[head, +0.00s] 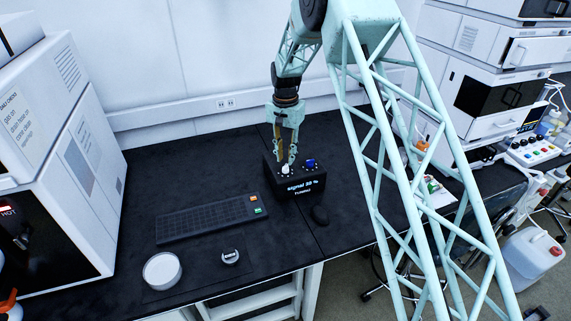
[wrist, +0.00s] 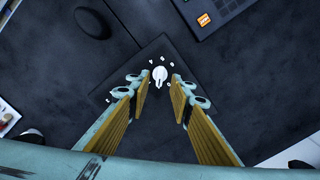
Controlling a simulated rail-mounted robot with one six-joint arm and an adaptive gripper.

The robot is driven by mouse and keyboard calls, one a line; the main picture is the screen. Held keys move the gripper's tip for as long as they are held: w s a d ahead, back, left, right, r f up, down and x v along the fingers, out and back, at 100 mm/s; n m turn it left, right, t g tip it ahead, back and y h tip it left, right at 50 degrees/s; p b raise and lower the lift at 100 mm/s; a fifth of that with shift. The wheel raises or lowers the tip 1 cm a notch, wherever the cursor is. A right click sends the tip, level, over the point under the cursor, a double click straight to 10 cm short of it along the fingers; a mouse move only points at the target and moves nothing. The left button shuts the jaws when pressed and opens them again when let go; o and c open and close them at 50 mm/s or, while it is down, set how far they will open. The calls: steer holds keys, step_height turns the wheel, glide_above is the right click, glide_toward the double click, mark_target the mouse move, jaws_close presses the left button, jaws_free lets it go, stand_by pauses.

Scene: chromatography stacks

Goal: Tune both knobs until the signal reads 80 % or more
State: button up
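A black tuning box (head: 283,183) stands on the dark bench with a white knob (head: 285,169) and a blue knob (head: 310,164) on top. Its front display (head: 303,186) shows a signal in small blue digits, which look like 20 or 30 %. My gripper (head: 286,160) points down over the white knob. In the wrist view my gripper (wrist: 157,84) is open, its two fingers on either side of the white knob (wrist: 159,76), with a gap on both sides. White tick marks ring this knob. The blue knob is not visible in the wrist view.
A black keyboard-like panel (head: 205,219) with orange and green keys lies left of the box. A dark mouse-shaped object (head: 321,215) sits in front of it. A white round dish (head: 162,270) is at front left. White instruments (head: 60,160) stand at both sides.

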mark_target(286, 166)
steer(key=shift+f, duration=1.75)
jaws_close()
